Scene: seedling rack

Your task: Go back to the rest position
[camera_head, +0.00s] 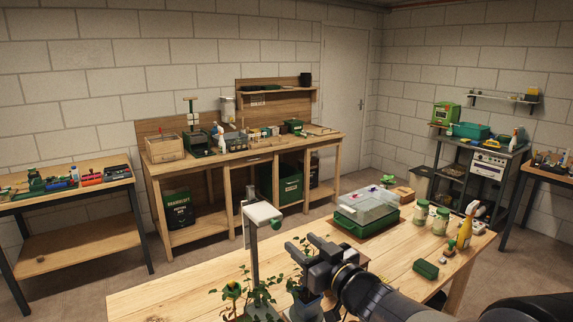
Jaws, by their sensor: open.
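My gripper (301,246) is in the camera_head view, over the near part of the wooden table (160,292). Its dark jaws point away to the left and stand open, with nothing visible held between them. My dark arm comes in from the lower right. A potted seedling (298,274) shows right below and beside the jaws. I cannot tell whether its leaves touch the gripper. Another leafy seedling (262,288) stands to the left, partly cut off by the lower edge.
A post with a pale head (262,212) rises just left of the gripper. A clear-lidded green propagator (366,212) stands behind it. The table's left part is clear.

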